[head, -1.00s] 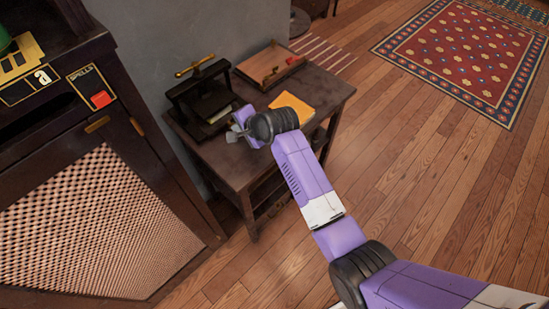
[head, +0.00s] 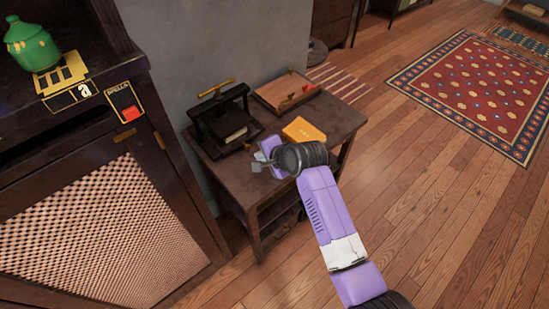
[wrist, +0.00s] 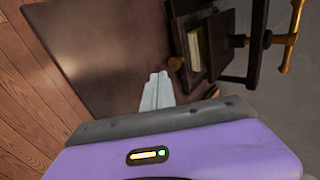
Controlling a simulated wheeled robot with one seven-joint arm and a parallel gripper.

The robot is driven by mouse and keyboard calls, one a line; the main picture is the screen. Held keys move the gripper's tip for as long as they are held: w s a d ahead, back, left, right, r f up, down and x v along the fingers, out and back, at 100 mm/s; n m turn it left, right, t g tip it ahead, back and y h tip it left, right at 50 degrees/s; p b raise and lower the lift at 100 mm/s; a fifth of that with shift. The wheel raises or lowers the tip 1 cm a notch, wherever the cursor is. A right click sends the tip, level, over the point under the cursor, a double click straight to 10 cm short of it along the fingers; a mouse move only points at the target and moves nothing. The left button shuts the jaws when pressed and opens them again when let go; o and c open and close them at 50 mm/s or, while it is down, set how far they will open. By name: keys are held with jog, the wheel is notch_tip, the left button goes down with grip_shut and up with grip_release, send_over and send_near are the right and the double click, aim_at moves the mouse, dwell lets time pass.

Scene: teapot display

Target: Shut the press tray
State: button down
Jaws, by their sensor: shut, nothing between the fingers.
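The press (head: 205,128) is a black frame with a brass handle on top, standing on a dark side table. It also shows at the upper right of the wrist view (wrist: 256,40). Its dark tray (wrist: 183,38) has a small brass knob and sticks out from the frame; a pale book (wrist: 196,46) lies in it. In the head view the pale book (head: 236,133) shows only in part. My gripper (wrist: 158,78) is shut and empty, above the table in front of the tray, apart from it. It also shows in the head view (head: 257,166).
The side table (head: 215,178) also holds a yellow book (head: 304,130) and a wooden board (head: 285,90). A tall cabinet (head: 165,165) with a mesh front and a green teapot (head: 32,45) stands at the left.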

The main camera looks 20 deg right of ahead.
jog(key=v, duration=0.8)
jog(key=shift+s, duration=0.15)
